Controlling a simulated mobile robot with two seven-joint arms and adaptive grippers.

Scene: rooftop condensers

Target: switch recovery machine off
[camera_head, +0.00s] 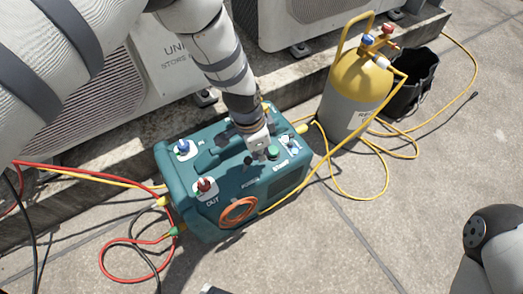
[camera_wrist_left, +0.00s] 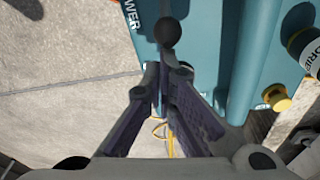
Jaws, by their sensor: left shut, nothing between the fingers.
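The teal recovery machine (camera_head: 225,178) sits on the rooftop floor against the concrete curb. Its top carries a red OUT valve (camera_head: 205,186), a blue valve (camera_head: 183,147) and a green knob (camera_head: 272,153). My left gripper (camera_head: 257,145) reaches down over the top of the machine, shut and empty. In the left wrist view, its fingers (camera_wrist_left: 165,78) are together, and a round black knob (camera_wrist_left: 168,33) shows just beyond the tips, near the POWER label (camera_wrist_left: 131,14). I cannot tell whether the fingers touch the knob. My right gripper is out of view.
A yellow-topped grey cylinder (camera_head: 357,85) stands behind right of the machine, beside a black bag (camera_head: 412,82). Red and yellow hoses (camera_head: 105,250) lie around the machine. Condenser units (camera_head: 125,85) stand behind. The floor at front right is mostly clear.

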